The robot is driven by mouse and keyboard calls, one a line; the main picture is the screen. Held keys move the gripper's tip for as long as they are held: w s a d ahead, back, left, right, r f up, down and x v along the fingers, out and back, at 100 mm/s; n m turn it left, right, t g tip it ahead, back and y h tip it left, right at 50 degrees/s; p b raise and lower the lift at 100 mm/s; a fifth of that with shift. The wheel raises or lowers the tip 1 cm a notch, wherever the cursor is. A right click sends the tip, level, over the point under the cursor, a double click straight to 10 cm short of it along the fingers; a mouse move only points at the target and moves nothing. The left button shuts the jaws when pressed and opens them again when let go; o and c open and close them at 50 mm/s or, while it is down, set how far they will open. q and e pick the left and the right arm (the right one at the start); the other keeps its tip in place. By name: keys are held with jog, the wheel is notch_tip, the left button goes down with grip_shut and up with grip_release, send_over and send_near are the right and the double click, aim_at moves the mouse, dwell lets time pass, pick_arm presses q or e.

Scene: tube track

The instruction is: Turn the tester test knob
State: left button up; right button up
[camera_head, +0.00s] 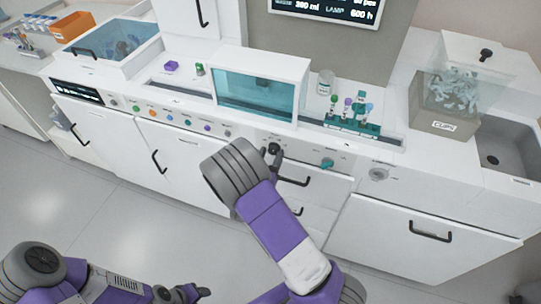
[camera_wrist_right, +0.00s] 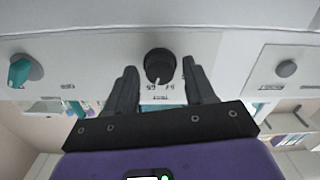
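The black round test knob (camera_wrist_right: 159,66) sits on the white front panel in the right wrist view, with a light pointer mark and a "TEST" label by it. My right gripper (camera_wrist_right: 160,72) is open, its two dark fingers on either side of the knob with gaps visible. I cannot tell how deep the fingertips reach. In the head view my right gripper (camera_head: 272,152) is at the counter's front panel, and the knob is not clearly distinguishable there. My left gripper (camera_head: 187,293) is low at the bottom left, away from the counter; its opening is unclear.
A teal knob (camera_wrist_right: 22,72) and a grey button (camera_wrist_right: 287,68) flank the test knob. Drawer handles (camera_head: 294,181) stick out below the panel. A teal-windowed box (camera_head: 257,88), a tube rack (camera_head: 352,126) and a clips bin (camera_head: 440,121) stand on the counter. The floor in front is clear.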

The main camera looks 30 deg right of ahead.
dwell(0.3)
jog(key=p+v, duration=0.1)
jog(key=v, duration=0.6)
jog(key=shift+s+a, duration=0.2)
jog(key=s+a+f+n+g+y+p, duration=0.25)
jog(key=f+g+y, duration=0.25)
jog(key=f+y, duration=0.7)
jog(key=s+a+f+n+g+y, duration=0.1)
jog(key=s+a+f+g+y, duration=0.1)
jog(key=s, duration=0.3)
jog(key=s+a+f+g+y+p, duration=0.1)
jog(key=s+a+f+g+y, duration=0.1)
jog(key=s+a+f, duration=0.1)
jog(key=s+a+f+n+g+y, duration=0.1)
jog(key=s+a+f+g, duration=0.1)
jog(key=s+a, duration=0.4)
jog(key=shift+s+a+f+n+y+p, duration=0.15)
jog(key=shift+s+n+y+p, duration=0.15)
jog(key=shift+n+y, duration=0.1)
